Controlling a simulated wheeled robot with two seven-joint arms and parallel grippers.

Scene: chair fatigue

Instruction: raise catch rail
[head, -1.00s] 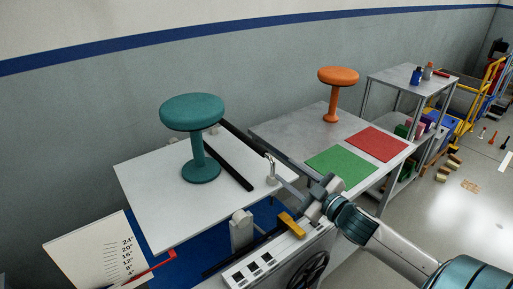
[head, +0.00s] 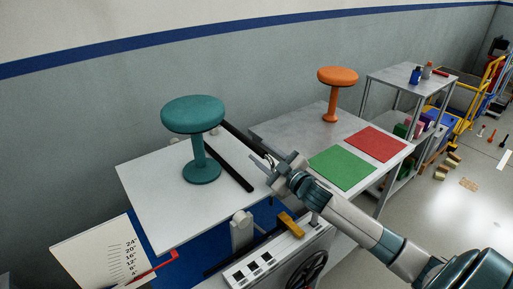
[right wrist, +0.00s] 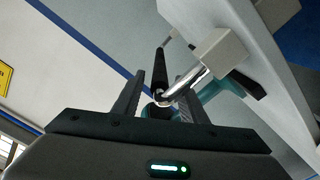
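A long black rail (head: 232,168) lies along the right part of the white platform (head: 165,215), beside the teal stool (head: 201,168). A second dark bar (head: 240,137) runs along the platform's far right edge. I cannot tell which one is the catch rail. My right gripper (head: 268,170) is at the platform's right edge, near a bent metal handle. In the right wrist view my right gripper (right wrist: 158,103) is open, with the shiny handle (right wrist: 186,82) reaching between its fingers from a grey block (right wrist: 220,50). Contact is unclear. My left gripper is out of view.
A grey table with a green mat (head: 341,167), a red mat (head: 376,144) and an orange stool (head: 332,95) stands to the right. A height-scale board (head: 95,258) stands at front left.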

